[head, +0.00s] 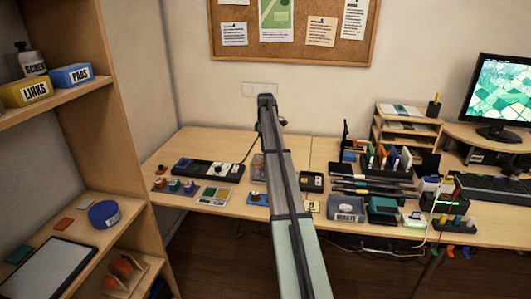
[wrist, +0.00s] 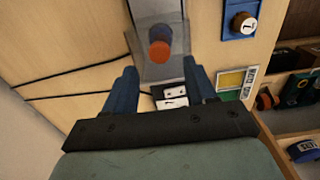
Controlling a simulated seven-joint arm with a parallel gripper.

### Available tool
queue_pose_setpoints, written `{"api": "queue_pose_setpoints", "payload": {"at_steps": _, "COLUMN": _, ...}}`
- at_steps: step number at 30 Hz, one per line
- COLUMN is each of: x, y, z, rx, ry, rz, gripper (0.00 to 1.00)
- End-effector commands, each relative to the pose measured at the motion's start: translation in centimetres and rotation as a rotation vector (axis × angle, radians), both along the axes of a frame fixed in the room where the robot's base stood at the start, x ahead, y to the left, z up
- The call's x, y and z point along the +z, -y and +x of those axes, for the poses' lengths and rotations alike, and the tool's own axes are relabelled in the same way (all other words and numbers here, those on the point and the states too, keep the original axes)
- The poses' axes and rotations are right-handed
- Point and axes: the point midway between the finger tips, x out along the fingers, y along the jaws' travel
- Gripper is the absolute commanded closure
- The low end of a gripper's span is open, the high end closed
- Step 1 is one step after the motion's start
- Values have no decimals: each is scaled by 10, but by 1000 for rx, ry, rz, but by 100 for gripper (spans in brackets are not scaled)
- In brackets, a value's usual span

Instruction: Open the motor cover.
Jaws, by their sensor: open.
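A grey, see-through motor cover (wrist: 150,72) lies ahead of my gripper in the wrist view, near the top middle. An orange-red round knob (wrist: 159,51) shows on it, with a darker blue round part just above. My gripper (wrist: 162,78) is open, its two blue fingers apart on either side of the cover's near part. Nothing is held between them. I cannot tell whether the fingers touch the cover. In the head view the cover (head: 258,165) is partly hidden behind my arm, and my gripper cannot be made out there.
A white block with black markings (wrist: 171,98) lies just below the cover in the wrist view. A blue plate with a numbered knob (wrist: 240,22) is to the right. A dark control panel (head: 208,170) stands left of my arm. Dark cables cross the wooden table.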

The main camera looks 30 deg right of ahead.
Motion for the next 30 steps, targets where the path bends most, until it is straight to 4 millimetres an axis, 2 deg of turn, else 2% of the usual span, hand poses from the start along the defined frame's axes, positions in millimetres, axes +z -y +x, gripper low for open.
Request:
{"api": "queue_pose_setpoints", "payload": {"at_steps": 3, "x": -18, "y": 0, "z": -1, "rx": 0, "ry": -1, "rz": 1, "gripper": 44}}
{"api": "queue_pose_setpoints", "payload": {"at_steps": 9, "x": -37, "y": 0, "z": 0, "rx": 0, "ry": 0, "rz": 0, "gripper": 44}}
{"api": "queue_pose_setpoints", "payload": {"at_steps": 22, "x": -44, "y": 0, "z": 0, "rx": 0, "ry": 1, "rz": -1, "gripper": 44}}
{"api": "queue_pose_setpoints", "payload": {"at_steps": 30, "x": -44, "y": 0, "z": 0, "rx": 0, "ry": 1, "rz": -1, "gripper": 69}}
